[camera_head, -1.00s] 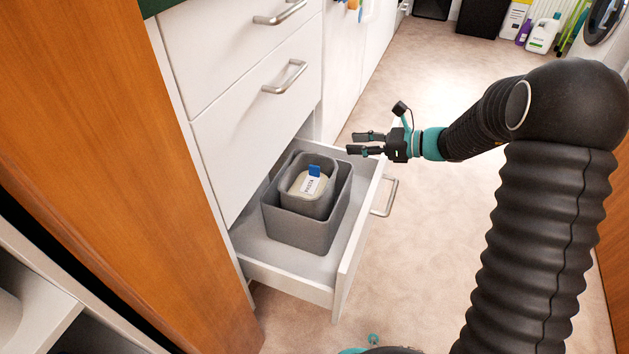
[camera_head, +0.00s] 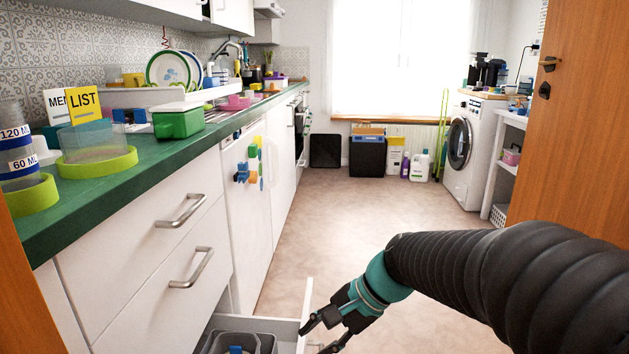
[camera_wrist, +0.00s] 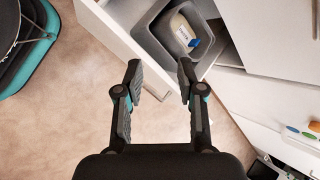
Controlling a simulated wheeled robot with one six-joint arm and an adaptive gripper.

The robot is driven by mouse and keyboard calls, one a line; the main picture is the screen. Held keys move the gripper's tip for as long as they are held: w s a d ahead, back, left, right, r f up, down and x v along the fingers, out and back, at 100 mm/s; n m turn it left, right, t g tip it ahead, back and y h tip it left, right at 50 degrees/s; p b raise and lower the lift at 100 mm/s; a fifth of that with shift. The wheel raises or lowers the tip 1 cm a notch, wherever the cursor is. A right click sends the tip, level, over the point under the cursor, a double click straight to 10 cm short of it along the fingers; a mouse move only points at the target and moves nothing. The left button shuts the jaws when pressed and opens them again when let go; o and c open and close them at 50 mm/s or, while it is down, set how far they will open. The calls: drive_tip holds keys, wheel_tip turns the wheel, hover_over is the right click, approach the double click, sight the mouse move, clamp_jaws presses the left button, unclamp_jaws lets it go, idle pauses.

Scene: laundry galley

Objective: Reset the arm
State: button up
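My gripper (camera_head: 322,336) is at the lower middle of the head view, beside the open bottom drawer (camera_head: 292,325). Beyond the fingertips lie the drawer's white front (camera_wrist: 112,32) and a grey bin (camera_wrist: 150,22). A pale container with a blue tab (camera_wrist: 188,36) sits in the nested grey bins. In the head view only the top of the bins (camera_head: 222,343) shows at the bottom edge.
A green counter (camera_head: 150,160) runs along the left, with jars, a dish rack and boxes. Closed drawers with handles (camera_head: 190,268) are below it. Open floor (camera_head: 350,210) lies ahead, with a washing machine (camera_head: 470,150) at the far right. Wooden door panels flank both sides.

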drive_tip(key=s+d+r+n+t+h+p, duration=0.2)
drive_tip(key=s+d+r+n+h, duration=0.1)
drive_tip(key=s+d, duration=0.4)
drive_tip(key=s+d+r+n+t+h+p, duration=0.2)
drive_tip(key=s+d+r+n+h, duration=0.2)
drive_tip(key=d, duration=0.4)
drive_tip(key=s+n, duration=0.1)
drive_tip(key=s, duration=0.1)
drive_tip(key=shift+s+t+h, duration=0.3)
drive_tip(key=shift+s+t, duration=0.05)
drive_tip(key=shift+t, duration=0.05)
drive_tip(key=shift+a+r, duration=0.1)
